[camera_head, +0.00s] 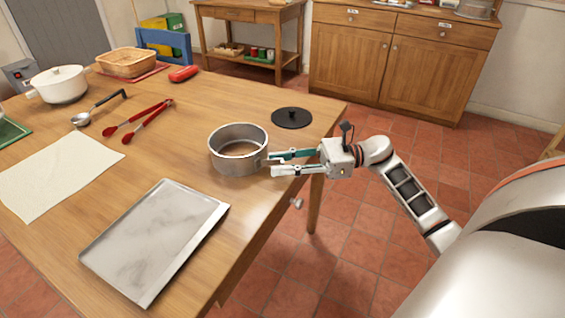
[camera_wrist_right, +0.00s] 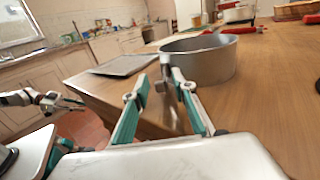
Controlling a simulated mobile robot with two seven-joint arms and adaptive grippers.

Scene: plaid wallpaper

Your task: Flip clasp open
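A round grey metal pan (camera_head: 239,160) stands on the wooden table near its right edge, and it also shows in the right wrist view (camera_wrist_right: 200,62). Its clasp (camera_wrist_right: 165,86) is on the side facing my right gripper, small and partly hidden by the fingers. My right gripper (camera_head: 269,165) is open, its two fingers apart on either side of the clasp. I cannot tell whether they touch it. My left gripper (camera_wrist_right: 74,103) is small at the left of the right wrist view, away from the pan. Its opening is unclear.
A black disc (camera_head: 291,118) lies behind the pan. A metal baking tray (camera_head: 155,240) lies in front. Red tongs (camera_head: 140,120), a ladle (camera_head: 98,107), a cloth (camera_head: 58,175) and a white pot (camera_head: 58,85) lie further left. The table's middle is clear.

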